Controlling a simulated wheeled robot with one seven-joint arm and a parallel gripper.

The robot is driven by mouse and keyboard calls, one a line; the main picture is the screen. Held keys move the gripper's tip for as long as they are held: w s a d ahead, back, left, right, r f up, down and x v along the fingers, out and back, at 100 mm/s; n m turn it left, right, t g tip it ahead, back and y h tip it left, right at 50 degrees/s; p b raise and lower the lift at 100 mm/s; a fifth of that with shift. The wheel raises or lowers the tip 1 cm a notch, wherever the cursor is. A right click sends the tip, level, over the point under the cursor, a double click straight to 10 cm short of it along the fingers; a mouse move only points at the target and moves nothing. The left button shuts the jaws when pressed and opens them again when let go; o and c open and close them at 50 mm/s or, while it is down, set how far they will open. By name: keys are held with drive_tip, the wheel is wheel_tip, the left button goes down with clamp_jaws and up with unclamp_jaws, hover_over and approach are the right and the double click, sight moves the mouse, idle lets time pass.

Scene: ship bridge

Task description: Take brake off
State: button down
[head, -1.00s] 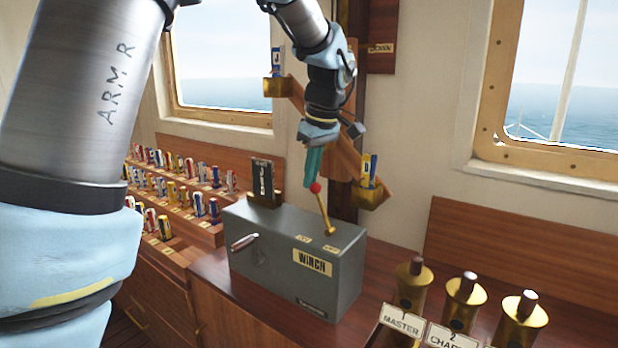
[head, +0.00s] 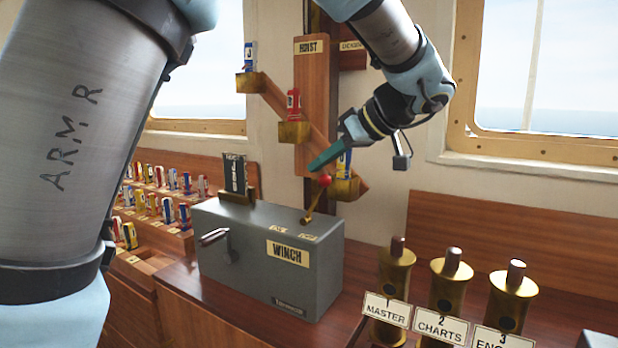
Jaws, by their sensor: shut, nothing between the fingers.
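The grey winch box (head: 225,268) stands on the wooden counter, with a yellow WINCH label on its front. On its top is a brass lever (head: 313,203) with a red knob (head: 324,180), tilted to the right. Two small yellow labels lie in front of its base; their words are too small to read. My gripper (head: 312,167) reaches in from the upper right with its teal fingers shut and empty. The fingertips are just above and left of the red knob; I cannot tell whether they touch it.
Brass posts (head: 445,285) with labels stand at right. A wooden hoist board (head: 317,80) with a sloping rail and brass cups is behind.

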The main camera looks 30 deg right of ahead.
drive_tip(key=shift+s+d+f+t+y+b, duration=0.3)
drive_tip(key=shift+s+d+t+b, duration=0.15)
drive_tip(key=shift+s+t+b, duration=0.3)
